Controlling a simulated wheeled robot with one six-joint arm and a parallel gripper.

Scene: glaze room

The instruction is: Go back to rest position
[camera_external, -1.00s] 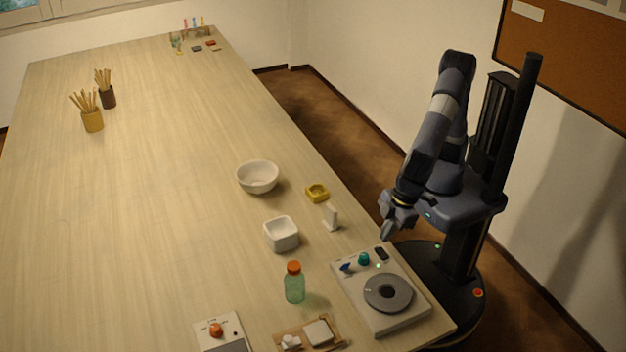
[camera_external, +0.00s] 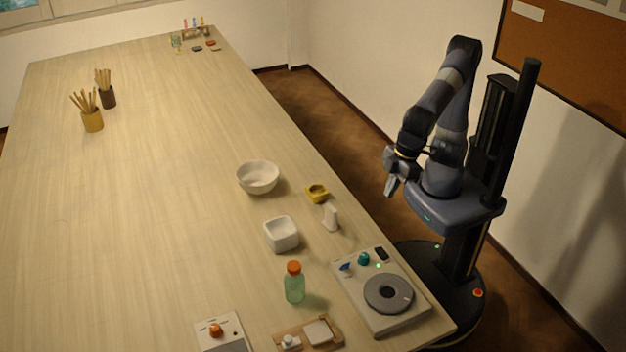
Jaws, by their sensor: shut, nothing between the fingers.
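My gripper (camera_external: 391,187) is shut and empty. It hangs in the air off the right edge of the long wooden table (camera_external: 150,200), pointing down. My arm is folded up, with its elbow high above my base. The gripper is above and behind the grey-topped device (camera_external: 413,308) and touches nothing that I can see.
Near the table's right edge are a yellow dish (camera_external: 317,193), a small white upright piece (camera_external: 331,218), a white round bowl (camera_external: 258,177) and a white square bowl (camera_external: 281,234). The table's middle is clear.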

